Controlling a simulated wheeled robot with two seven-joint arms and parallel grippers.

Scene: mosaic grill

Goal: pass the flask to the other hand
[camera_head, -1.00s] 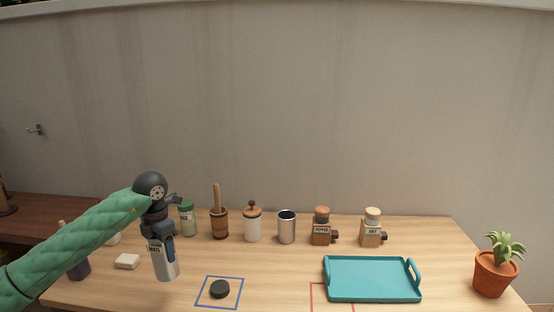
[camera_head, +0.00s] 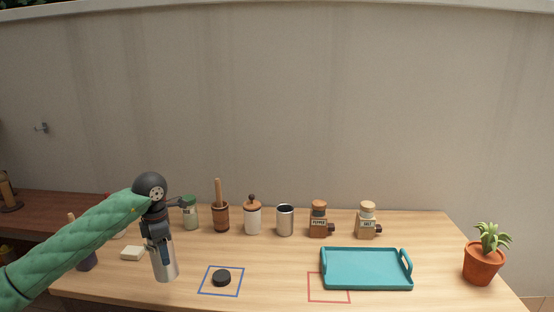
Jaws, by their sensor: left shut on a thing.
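The flask (camera_head: 166,268) is a silver-grey cylinder near the front left of the wooden table. My left gripper (camera_head: 160,245) comes down on it from above and is shut on its upper part. The gripper hides the flask's top. The flask looks nearly upright; I cannot tell whether its base touches the table. My right gripper is not in view.
A black puck (camera_head: 222,278) lies in a blue square (camera_head: 239,290). Jars and mills line the back, including a pepper mill (camera_head: 319,222). A potted plant (camera_head: 483,264) stands right.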

